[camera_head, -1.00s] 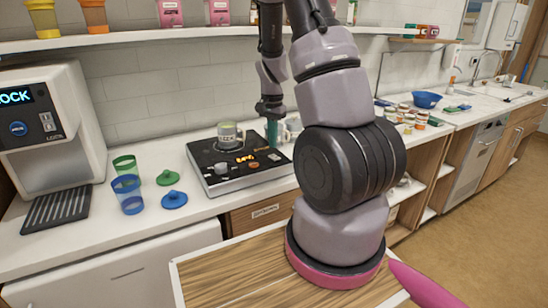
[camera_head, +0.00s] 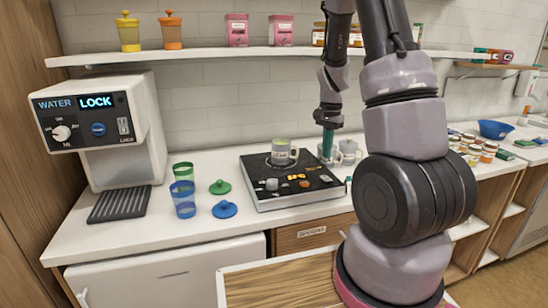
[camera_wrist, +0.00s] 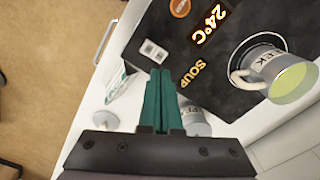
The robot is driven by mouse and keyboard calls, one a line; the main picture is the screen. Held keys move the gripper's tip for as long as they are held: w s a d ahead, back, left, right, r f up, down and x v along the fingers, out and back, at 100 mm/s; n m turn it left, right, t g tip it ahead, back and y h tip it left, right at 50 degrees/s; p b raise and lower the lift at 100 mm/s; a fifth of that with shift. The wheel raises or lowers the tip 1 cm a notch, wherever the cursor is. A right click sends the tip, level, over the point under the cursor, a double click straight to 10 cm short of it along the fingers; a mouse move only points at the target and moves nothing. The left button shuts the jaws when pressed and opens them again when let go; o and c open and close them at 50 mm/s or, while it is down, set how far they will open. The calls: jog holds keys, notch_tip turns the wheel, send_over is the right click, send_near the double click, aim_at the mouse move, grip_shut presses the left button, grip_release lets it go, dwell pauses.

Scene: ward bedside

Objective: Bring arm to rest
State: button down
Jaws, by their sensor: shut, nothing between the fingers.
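My gripper (camera_head: 327,148) points down beside the right edge of the black cooking plate (camera_head: 262,188). Its teal fingers are shut together and empty, as the wrist view also shows (camera_wrist: 160,85). A grey mug (camera_head: 283,153) with greenish contents stands upright on the plate, apart from the fingers. It shows at the right of the wrist view (camera_wrist: 272,74). My arm rises above the counter, its upper part out of the picture.
Pale mugs (camera_head: 349,150) stand close behind the gripper. Blue (camera_head: 183,200) and green cups and two lids lie left of the plate. A water dispenser (camera_head: 105,125) stands at far left. A shelf (camera_head: 230,53) with canisters runs above the counter, near my arm.

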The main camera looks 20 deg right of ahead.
jog(key=s+a+r+n+t+y, duration=0.1)
jog(key=s+a+r+n+t, duration=0.2)
jog(key=r, duration=0.6)
jog(key=s+a+r+t+y, duration=0.1)
jog(key=s+a+r, duration=0.35)
jog(key=r, duration=0.45)
jog(key=s+a+r+n+t, duration=0.3)
jog(key=s+r, duration=0.6)
jog(key=s, duration=0.3)
jog(key=a+n, duration=0.1)
jog(key=a, duration=0.1)
jog(key=shift+a, duration=0.4)
